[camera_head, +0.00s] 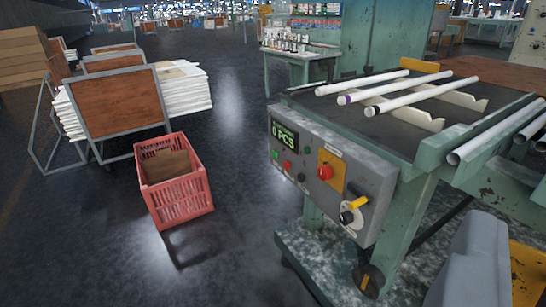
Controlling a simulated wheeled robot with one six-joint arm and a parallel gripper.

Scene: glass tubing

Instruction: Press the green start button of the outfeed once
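A grey control box (375,195) is fixed to the front of a green machine frame, right of the picture's middle. A black button (301,177) is just right of and below the green one. A red mushroom button (325,172) stands on a yellow plate further right. I cannot make out my gripper's fingers in this view. Nothing covers the green button.
Glass tubes (420,97) lie on the machine's table. A red crate (178,205) stands on the floor left of the box. Wooden-panelled racks (108,105) are further left. A grey rounded shape (472,255) fills the lower right. Dark floor between crate and box is clear.

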